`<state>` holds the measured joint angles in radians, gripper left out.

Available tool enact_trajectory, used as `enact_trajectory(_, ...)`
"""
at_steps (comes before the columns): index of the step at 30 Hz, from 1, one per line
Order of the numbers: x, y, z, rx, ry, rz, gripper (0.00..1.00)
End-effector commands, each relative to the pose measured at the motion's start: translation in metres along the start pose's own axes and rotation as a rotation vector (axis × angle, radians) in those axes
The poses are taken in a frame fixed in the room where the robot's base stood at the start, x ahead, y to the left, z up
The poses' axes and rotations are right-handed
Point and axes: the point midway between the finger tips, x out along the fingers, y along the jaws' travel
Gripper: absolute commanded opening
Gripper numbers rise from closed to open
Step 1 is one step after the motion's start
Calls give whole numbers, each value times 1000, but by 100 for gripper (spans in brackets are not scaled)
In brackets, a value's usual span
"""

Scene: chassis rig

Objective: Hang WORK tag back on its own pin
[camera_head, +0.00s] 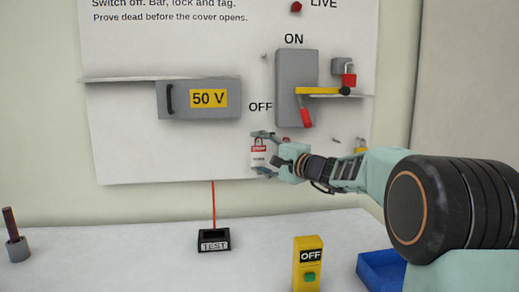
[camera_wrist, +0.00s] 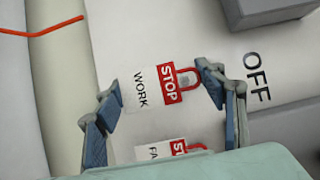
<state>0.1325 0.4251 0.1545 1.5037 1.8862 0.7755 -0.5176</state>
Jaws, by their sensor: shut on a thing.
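The WORK tag (camera_head: 258,156) is white with a red STOP band and a red shackle-shaped top. It is in front of the white board, below the OFF label, and shows large in the wrist view (camera_wrist: 141,92). My gripper (camera_head: 264,153) is shut on it, one finger at its top end and one at its bottom end; both fingers show in the wrist view (camera_wrist: 159,80). A second STOP tag (camera_wrist: 160,150), lettered "FA", is partly hidden by my gripper body. A small pin (camera_head: 264,57) shows left of the switch box. I cannot tell which pin is the WORK tag's.
The grey switch box (camera_head: 291,70) has a red-ended lever, a yellow bar (camera_head: 322,91) and a red padlock (camera_head: 349,79). The 50 V box (camera_head: 180,99) is to the left. A TEST block (camera_head: 214,240), yellow OFF unit (camera_head: 307,264) and blue bin (camera_head: 378,268) stand on the bench.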

Motion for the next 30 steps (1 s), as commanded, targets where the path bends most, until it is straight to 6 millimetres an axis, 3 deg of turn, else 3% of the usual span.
enact_trajectory(11, 17, 6, -10, 0, 0, -1, 53)
enact_trajectory(30, 19, 5, -11, 1, 0, 0, 53)
